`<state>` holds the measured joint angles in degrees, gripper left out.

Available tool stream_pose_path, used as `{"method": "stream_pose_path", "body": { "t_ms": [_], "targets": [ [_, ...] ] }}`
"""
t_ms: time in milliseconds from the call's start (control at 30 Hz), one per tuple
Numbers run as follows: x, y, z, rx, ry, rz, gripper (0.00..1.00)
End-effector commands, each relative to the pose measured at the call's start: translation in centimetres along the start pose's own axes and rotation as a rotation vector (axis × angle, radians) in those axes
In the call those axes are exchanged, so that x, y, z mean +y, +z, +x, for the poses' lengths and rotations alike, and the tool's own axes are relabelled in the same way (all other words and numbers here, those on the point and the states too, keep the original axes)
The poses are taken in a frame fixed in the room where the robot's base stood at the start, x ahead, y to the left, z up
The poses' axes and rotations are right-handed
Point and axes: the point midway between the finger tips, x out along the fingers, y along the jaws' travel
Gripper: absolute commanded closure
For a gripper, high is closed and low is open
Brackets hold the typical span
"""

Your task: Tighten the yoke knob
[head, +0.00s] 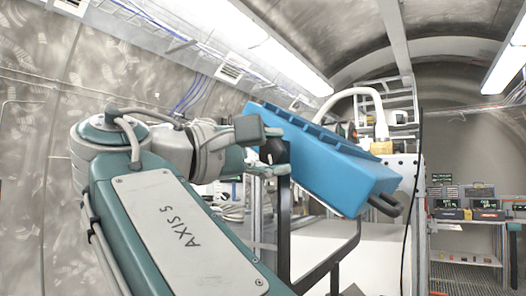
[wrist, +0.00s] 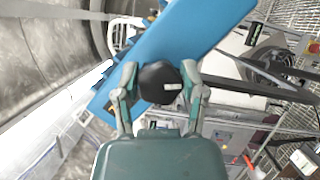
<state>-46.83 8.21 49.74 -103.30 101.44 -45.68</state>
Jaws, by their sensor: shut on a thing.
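The yoke knob (wrist: 158,84) is black and lobed with a pale mark on its face. My gripper (wrist: 160,70) is shut on it, with one finger on each side. In the head view the knob (head: 272,152) shows as a dark shape between the fingers of my gripper (head: 276,150), at the left end of a long blue housing (head: 335,165). The blue housing is tilted, its right end lower. A dark yoke frame (head: 284,215) stands below the knob. The housing also fills the upper middle of the wrist view (wrist: 185,45).
A white curved pipe (head: 350,93) and a metal ladder rack (head: 400,100) stand behind the housing. A black cable (head: 417,180) hangs to its right. A shelf (head: 465,226) with several instruments stands at the far right. The tunnel wall (head: 30,150) is on the left.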

Motion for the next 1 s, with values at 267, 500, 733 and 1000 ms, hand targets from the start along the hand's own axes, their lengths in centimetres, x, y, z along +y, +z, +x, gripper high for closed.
{"method": "stream_pose_path", "body": {
  "t_ms": [267, 500, 733, 1000],
  "targets": [
    [-0.36, -0.39, -0.14, 0.001, -0.065, 0.130, 0.94],
    [-0.41, -0.40, -0.15, 0.000, -0.088, 0.184, 0.94],
    [-0.42, -0.39, -0.15, 0.000, -0.092, 0.194, 0.94],
    [-0.43, -0.42, -0.15, 0.000, -0.092, 0.193, 0.38]
  ]
}}
